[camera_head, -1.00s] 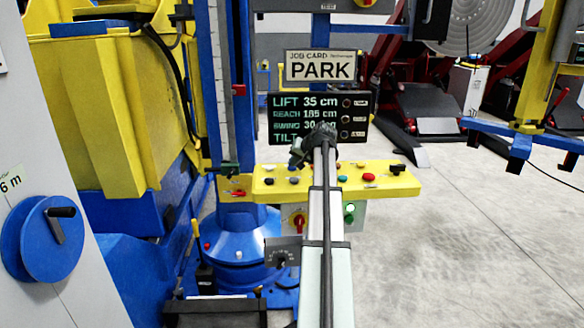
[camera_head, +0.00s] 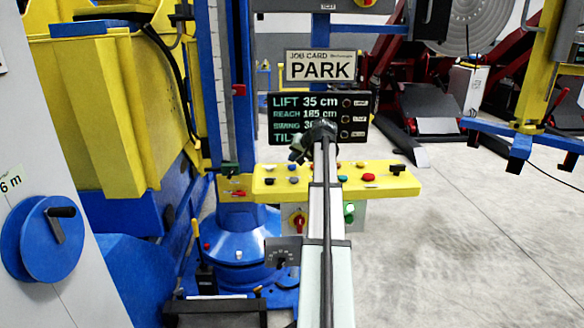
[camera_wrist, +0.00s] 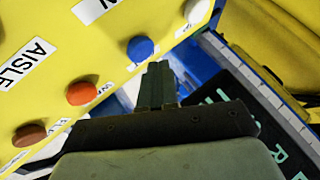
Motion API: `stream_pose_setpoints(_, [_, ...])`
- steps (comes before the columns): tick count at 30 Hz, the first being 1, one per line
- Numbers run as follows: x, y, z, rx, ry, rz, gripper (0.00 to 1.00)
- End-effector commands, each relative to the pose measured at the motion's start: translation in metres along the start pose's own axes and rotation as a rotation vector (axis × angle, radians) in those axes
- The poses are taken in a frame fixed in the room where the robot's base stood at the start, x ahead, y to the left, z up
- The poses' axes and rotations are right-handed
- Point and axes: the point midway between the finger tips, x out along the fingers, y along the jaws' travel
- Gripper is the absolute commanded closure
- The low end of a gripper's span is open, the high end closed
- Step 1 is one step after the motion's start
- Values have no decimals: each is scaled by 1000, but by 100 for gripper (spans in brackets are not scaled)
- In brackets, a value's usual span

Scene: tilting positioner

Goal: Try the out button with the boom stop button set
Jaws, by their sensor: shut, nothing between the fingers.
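The yellow control panel (camera_head: 390,191) carries several coloured buttons, including a red one (camera_head: 368,177); its labels are too small to read in the head view. In the wrist view I see a blue button (camera_wrist: 140,48), an orange button (camera_wrist: 82,93), a brown button (camera_wrist: 29,135) and a white button (camera_wrist: 196,11). One label reads AISLE; others are partly cut off, so I cannot tell which is the out or boom stop button. My gripper (camera_wrist: 158,75) is shut and empty, its tips beside the blue button, apparently apart from it. It also shows in the head view (camera_head: 300,154).
A black display (camera_head: 284,118) behind my gripper reads LIFT 35 cm and REACH 185 cm; the tilt value is hidden. A job card (camera_head: 320,66) above it says PARK. A blue column (camera_head: 209,90) stands left of the panel. A green light (camera_head: 349,208) glows below the panel.

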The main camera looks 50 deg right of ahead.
Motion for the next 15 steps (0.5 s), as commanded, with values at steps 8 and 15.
stream_pose_setpoints(8, [-1,-1,0,0,0,0,100])
stream_pose_setpoints(15, [-4,-3,-4,0,1,0,100])
